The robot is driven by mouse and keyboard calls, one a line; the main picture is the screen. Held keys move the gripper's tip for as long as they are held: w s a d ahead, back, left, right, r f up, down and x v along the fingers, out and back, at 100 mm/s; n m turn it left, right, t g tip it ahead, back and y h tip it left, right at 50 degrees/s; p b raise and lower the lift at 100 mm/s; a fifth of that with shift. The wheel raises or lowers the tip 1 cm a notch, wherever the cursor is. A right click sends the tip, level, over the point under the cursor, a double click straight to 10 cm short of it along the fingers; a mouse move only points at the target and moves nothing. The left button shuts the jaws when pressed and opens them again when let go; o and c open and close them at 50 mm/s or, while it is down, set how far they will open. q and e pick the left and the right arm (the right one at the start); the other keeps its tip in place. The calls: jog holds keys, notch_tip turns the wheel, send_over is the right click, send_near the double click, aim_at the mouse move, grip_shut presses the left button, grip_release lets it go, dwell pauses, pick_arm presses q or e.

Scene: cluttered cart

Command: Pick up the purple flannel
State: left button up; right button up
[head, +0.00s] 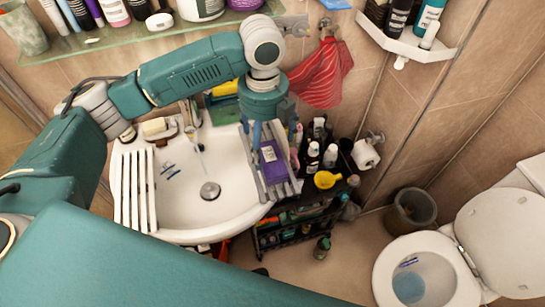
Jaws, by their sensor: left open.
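A purple item (272,171), which looks like the folded flannel, lies on the grey slatted rack (285,189) at the right side of the sink. A small pale patch shows on its upper part. My left gripper (264,143) points down over the far end of the purple item, with its fingers apart. I cannot tell whether the fingers touch it. The gripper hides part of the rack's far end. My right gripper is not in view.
The white sink (180,190) has a second slatted rack (135,190) at its left. A black cart (290,236) crowded with bottles and a yellow item (326,180) stands close right. A red striped cloth (322,75) hangs behind. A glass shelf (110,40) is above.

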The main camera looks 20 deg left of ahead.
aim_at(267, 159)
pick_arm(q)
notch_tip(267, 159, down, 4)
jog(key=shift+r, duration=0.2)
jog(key=shift+f+p, duration=0.45)
jog(key=shift+f, duration=0.15)
jog(key=f, duration=0.2)
jog(key=f+p, duration=0.1)
jog(key=f, duration=0.1)
jog(key=shift+w+d+f, duration=0.1)
jog(key=shift+w, duration=0.1)
jog(key=c, duration=1.3)
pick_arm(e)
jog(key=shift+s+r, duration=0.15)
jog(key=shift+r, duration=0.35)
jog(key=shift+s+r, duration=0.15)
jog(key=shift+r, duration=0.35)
